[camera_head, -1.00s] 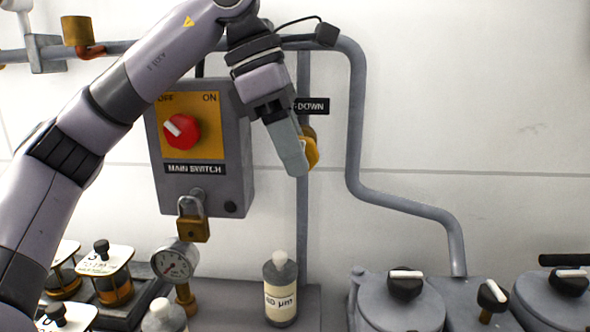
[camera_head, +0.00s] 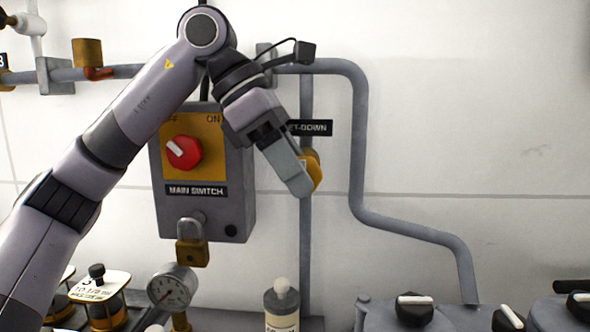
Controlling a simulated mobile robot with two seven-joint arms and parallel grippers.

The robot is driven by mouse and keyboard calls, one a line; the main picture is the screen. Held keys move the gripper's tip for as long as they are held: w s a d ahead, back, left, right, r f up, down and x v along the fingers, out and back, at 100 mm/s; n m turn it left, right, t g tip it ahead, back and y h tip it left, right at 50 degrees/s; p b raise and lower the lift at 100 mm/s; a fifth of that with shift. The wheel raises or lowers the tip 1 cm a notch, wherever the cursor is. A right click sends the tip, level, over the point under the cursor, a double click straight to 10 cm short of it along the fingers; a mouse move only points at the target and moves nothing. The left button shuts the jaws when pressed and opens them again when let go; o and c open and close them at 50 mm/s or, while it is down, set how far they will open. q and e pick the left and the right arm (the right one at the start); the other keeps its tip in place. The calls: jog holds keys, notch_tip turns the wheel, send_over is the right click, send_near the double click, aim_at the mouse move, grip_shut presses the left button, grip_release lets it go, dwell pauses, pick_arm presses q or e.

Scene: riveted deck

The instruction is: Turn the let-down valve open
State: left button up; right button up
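The let-down valve (camera_head: 315,170) shows as a yellow handle on a vertical grey pipe, under a black label ending in "ET-DOWN" (camera_head: 310,128). My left gripper (camera_head: 302,188) reaches down to it from the upper left, and its grey finger overlaps the handle's left side. The finger hides part of the valve. I cannot tell whether the fingers are closed on the handle or only beside it. My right gripper is not in view.
A grey main switch box (camera_head: 245,190) with a red knob (camera_head: 184,152) and a padlock (camera_head: 192,250) is left of the valve. A gauge (camera_head: 170,288), a bottle (camera_head: 282,305) and lidded vessels (camera_head: 412,312) stand below.

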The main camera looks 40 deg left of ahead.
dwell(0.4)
pick_arm(q)
notch_tip(320, 180, up, 20)
jog(key=p, duration=0.7)
dwell(0.4)
